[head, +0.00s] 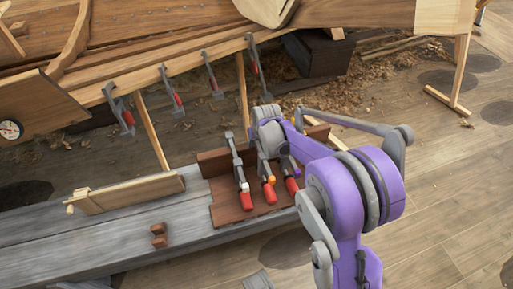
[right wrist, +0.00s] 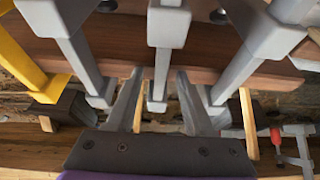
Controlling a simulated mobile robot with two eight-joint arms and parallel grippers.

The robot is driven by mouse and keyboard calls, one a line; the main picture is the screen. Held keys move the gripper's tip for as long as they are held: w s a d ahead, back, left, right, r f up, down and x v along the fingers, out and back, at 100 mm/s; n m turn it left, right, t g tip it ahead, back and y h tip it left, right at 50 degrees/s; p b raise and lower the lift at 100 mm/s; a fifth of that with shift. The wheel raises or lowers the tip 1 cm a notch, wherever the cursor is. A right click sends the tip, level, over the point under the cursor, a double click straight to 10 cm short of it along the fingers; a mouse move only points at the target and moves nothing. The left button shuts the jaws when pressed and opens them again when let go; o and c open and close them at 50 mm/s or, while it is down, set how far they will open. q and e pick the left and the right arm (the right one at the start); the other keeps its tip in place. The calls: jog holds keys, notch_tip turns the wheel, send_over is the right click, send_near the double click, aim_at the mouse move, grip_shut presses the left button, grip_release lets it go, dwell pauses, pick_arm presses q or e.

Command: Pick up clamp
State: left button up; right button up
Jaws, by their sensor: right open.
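Several bar clamps with grey bars and red handles stand in a brown wooden rack (head: 231,214) on the bench: a left clamp (head: 246,200), a middle clamp (head: 269,190) with an orange part, and a right clamp (head: 291,187). My right gripper (right wrist: 158,72) is open in the right wrist view. Its two grey fingers lie either side of a grey clamp bar (right wrist: 158,85), with gaps visible on both sides. In the head view my right arm reaches the back of the rack, and its fingers are hidden there.
Grey clamp bars stand close on both sides of the fingers, with a yellow bar (right wrist: 22,55) at far left. More clamps (head: 172,92) hang along the hull plank.

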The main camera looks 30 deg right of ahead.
grip_shut()
dwell(1.4)
